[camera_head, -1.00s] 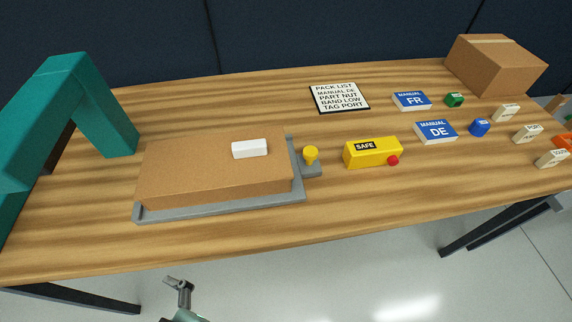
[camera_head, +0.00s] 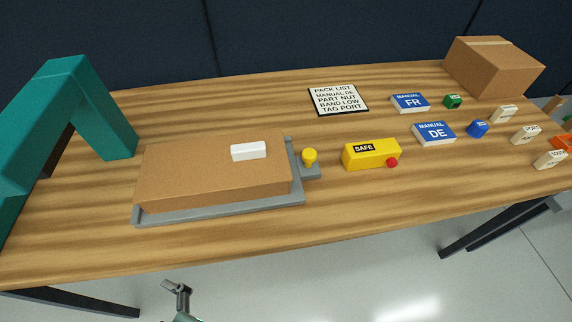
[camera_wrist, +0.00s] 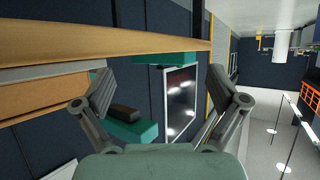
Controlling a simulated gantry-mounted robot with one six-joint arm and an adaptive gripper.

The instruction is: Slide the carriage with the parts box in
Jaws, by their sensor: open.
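The parts box (camera_head: 210,180) is a flat brown box with a white block (camera_head: 249,151) on its top. It rests on the grey carriage (camera_head: 230,211), which has a yellow knob (camera_head: 310,156) at its right end. The carriage lies on the table to the right of the teal arch (camera_head: 70,95), apart from it. My gripper (camera_wrist: 160,90) is open and empty in the wrist view. In the head view only part of my gripper (camera_head: 178,292) shows at the bottom, in front of the table's front edge and away from the knob.
A yellow SAFE box (camera_head: 372,154) with a red button stands right of the knob. A pack list card (camera_head: 338,100), two blue manuals (camera_head: 434,133), small coloured parts, pale labelled blocks and a cardboard box (camera_head: 494,66) lie further right. The wooden table (camera_head: 400,205) is clear in front.

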